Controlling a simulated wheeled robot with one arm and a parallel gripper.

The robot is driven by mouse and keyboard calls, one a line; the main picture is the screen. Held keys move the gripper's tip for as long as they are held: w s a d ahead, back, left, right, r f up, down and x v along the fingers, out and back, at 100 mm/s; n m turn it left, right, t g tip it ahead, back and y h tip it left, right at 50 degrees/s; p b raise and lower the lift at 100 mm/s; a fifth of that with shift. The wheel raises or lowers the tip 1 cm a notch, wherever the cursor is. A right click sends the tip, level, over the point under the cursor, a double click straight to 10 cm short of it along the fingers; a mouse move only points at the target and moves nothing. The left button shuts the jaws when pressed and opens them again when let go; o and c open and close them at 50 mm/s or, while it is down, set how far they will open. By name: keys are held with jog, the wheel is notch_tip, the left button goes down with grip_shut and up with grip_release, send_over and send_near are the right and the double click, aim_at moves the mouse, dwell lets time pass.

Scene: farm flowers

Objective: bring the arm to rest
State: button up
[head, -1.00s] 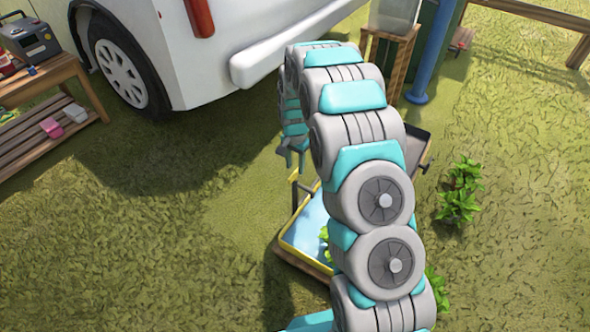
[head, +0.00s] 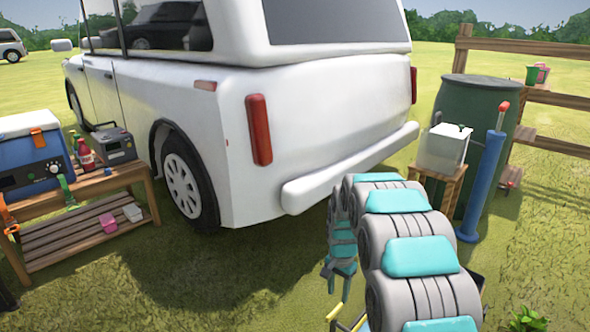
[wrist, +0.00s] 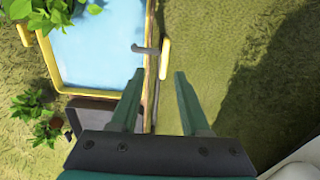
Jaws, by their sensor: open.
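My gripper (head: 339,280) hangs at the end of my folded grey and teal arm, in front of the white car's rear bumper in the head view. In the wrist view my gripper (wrist: 157,85) points down with its two green fingers apart and nothing between them. Below the fingers lie the edge and yellow handle of a blue-lined tray (wrist: 100,45). The fingers look above the tray's side, but I cannot tell the height. In the head view most of the tray is hidden or out of frame.
The white car (head: 225,130) stands behind my arm. A wooden bench (head: 90,220) with a blue cooler (head: 35,160) is at the left. A white container (head: 443,148), a blue pump-like cylinder (head: 484,185) and a green barrel (head: 470,110) stand right. Grass between bench and arm is clear.

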jog(key=s+r+n+p, duration=0.2)
jog(key=s+r+n, duration=0.2)
jog(key=s+r, duration=1.4)
jog(key=s+r+n+p, duration=0.1)
jog(key=s+r+n, duration=0.1)
jog(key=s, duration=1)
jog(key=s+r+n+g+p, duration=0.1)
jog(key=s+r+n, duration=0.1)
jog(key=s, duration=1.1)
jog(key=shift+r+n+g, duration=0.3)
jog(key=shift+r+n, duration=0.1)
jog(key=shift+s, duration=0.1)
